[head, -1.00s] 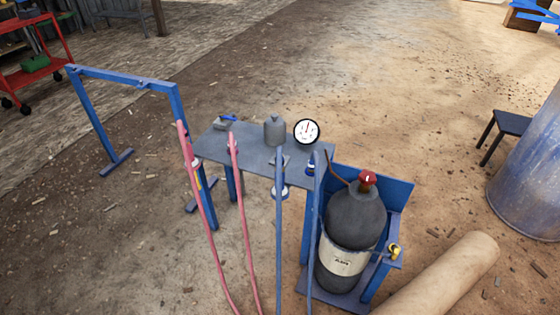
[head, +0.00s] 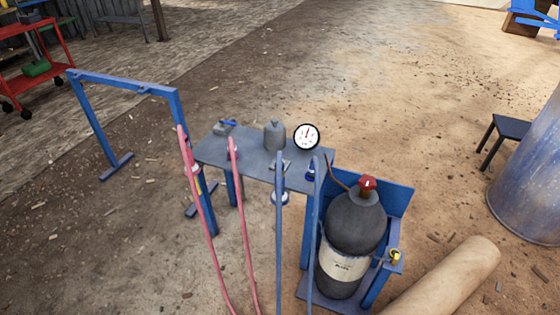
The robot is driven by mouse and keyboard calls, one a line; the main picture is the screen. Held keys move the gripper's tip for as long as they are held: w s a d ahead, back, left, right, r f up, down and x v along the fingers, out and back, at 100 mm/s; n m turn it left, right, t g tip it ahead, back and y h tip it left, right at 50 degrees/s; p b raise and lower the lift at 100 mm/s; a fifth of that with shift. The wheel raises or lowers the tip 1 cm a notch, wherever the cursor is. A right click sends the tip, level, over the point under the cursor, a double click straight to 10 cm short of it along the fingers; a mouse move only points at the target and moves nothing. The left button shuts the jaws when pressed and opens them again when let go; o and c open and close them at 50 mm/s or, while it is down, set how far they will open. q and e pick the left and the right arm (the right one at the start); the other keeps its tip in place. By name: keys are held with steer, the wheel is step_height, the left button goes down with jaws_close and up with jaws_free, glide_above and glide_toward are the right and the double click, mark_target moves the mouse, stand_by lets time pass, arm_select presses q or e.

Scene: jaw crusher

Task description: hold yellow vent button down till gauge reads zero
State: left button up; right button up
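The round white gauge (head: 306,136) with a black rim stands at the back right corner of the grey table. Its red needle points roughly upward; the numbers are too small to read. A small yellow part (head: 395,256), which looks like the vent button, sits at the right front of the blue cylinder stand. I cannot tell whether it is pressed. A dark gas cylinder (head: 355,222) with a red top stands in the blue stand. Neither of my grippers shows in the head view.
The grey table (head: 245,157) carries a small grey canister (head: 275,134). A blue frame (head: 125,82) stands left. A tan roll (head: 440,282) lies right of the stand. Bare ground lies behind the table.

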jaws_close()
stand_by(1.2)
